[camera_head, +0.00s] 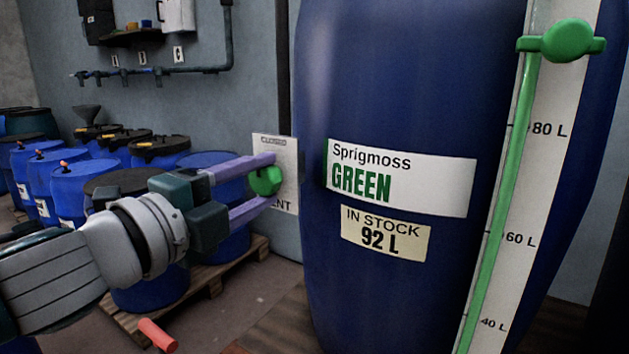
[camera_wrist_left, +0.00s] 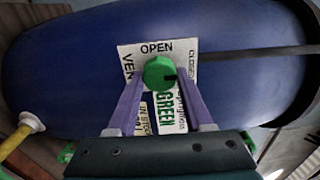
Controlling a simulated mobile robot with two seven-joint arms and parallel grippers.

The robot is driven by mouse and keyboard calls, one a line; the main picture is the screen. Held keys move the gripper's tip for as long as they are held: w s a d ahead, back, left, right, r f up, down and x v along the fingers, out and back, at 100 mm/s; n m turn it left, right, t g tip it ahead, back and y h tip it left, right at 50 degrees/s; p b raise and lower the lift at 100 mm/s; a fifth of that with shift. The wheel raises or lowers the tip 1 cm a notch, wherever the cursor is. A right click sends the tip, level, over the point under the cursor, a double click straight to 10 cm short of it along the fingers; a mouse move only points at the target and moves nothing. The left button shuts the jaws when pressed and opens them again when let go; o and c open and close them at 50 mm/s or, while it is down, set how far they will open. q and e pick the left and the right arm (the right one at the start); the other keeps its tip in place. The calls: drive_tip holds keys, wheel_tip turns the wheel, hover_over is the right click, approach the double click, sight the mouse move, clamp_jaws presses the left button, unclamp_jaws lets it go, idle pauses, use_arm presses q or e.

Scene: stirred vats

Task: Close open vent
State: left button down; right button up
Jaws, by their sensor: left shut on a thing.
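The vent knob (camera_head: 265,181) is a green round handle in front of a white plate (camera_head: 286,152) beside the large blue vat (camera_head: 400,100). The plate reads CLOSED at its top and VENT at its bottom in the head view. The left wrist view shows the knob (camera_wrist_left: 158,72) with a dark mark on its right side, the word OPEN above it and CLOSED at the right edge of the plate. My left gripper (camera_head: 268,180) has its purple fingers shut on the knob, one on each side. My right gripper is in neither view.
The vat bears a Sprigmoss GREEN label (camera_head: 400,180) and a 92 L stock label. A green-tubed level gauge (camera_head: 505,170) runs up its right side. Several blue drums (camera_head: 80,187) stand at left, some on a wooden pallet (camera_head: 212,284). A red handle (camera_head: 157,335) shows at the bottom.

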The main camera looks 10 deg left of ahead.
use_arm(q)
drive_tip(key=shift+c, duration=1.5)
unclamp_jaws()
drive_tip(key=v, duration=1)
drive_tip(key=shift+b, duration=0.4)
